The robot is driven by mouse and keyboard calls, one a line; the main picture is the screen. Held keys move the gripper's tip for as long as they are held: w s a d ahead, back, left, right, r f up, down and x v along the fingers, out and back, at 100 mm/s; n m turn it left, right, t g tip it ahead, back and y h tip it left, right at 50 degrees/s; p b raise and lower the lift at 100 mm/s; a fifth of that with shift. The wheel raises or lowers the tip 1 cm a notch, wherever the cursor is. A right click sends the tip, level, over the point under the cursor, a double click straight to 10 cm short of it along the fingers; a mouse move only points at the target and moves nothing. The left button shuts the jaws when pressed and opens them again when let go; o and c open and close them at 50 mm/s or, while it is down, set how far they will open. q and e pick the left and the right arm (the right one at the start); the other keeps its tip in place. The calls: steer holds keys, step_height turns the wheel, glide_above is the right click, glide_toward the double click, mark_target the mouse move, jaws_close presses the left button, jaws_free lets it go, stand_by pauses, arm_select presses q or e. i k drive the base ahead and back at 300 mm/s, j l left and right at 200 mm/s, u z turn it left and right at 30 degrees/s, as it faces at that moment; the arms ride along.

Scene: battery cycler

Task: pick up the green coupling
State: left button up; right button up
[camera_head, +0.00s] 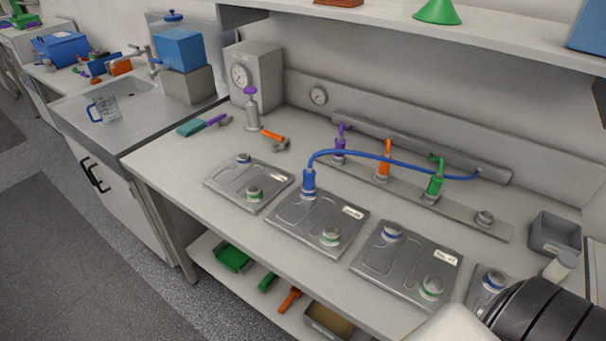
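The green coupling (435,186) stands upright on the metal strip at the back of the bench, the rightmost of three couplings there. A small green hook shape shows at its top. The orange coupling (383,170) and the purple coupling (339,148) stand to its left. A blue coupling (308,181) sits on a plate port, and its blue hose (375,155) arches across to the back rail, passing close by the green coupling. Neither gripper shows; only part of my arm is at the lower right.
Grey plates with ringed ports (407,262) lie along the bench front. A grey bin (555,235) and a white-capped container (561,266) stand at the right. An orange-handled tool (273,137) and a gauge box (255,75) are at back left. An upper shelf (430,30) overhangs the bench.

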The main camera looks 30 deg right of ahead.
mark_target(434, 187)
steer(key=z, duration=1.9)
